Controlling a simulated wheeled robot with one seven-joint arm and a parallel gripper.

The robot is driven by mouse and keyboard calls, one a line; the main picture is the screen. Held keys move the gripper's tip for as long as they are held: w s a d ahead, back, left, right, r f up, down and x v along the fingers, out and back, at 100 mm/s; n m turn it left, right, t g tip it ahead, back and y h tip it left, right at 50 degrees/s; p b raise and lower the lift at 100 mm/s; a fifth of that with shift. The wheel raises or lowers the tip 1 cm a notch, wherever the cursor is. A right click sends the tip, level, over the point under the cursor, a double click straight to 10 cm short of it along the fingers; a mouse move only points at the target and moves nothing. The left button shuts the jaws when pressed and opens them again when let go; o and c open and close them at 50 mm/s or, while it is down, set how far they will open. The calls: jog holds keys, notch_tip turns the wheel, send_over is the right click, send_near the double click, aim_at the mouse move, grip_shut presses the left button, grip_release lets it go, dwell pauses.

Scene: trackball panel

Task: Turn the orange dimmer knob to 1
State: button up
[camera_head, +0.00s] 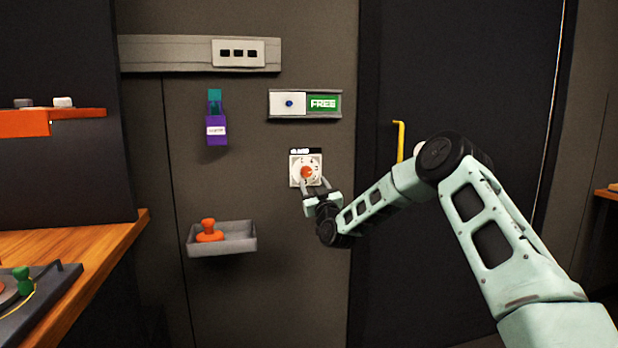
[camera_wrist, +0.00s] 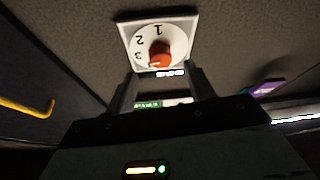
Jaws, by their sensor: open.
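The orange dimmer knob (camera_head: 306,172) sits in the middle of a white dial plate (camera_head: 294,181) on the dark wall panel. In the wrist view the knob (camera_wrist: 160,53) shows on the plate (camera_wrist: 188,33), with the numbers 1, 2 and 3 readable around it. A small pale mark shows on the knob's lower left edge there, past the 3; its exact setting is hard to tell. My gripper (camera_head: 316,188) is open just in front of the plate, slightly below the knob. In the wrist view its fingers (camera_wrist: 162,88) are spread, and the knob appears beyond their tips, apart from them.
Above the dial is a sign reading FREE (camera_head: 324,103). A grey tray (camera_head: 240,239) with an orange knobbed object (camera_head: 209,232) is at the lower left. A yellow handle (camera_head: 400,141) is on the right.

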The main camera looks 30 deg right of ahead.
aim_at(308, 174)
jog(key=shift+x, duration=2.55)
jog(key=shift+c, duration=0.3)
jog(key=c, duration=0.9)
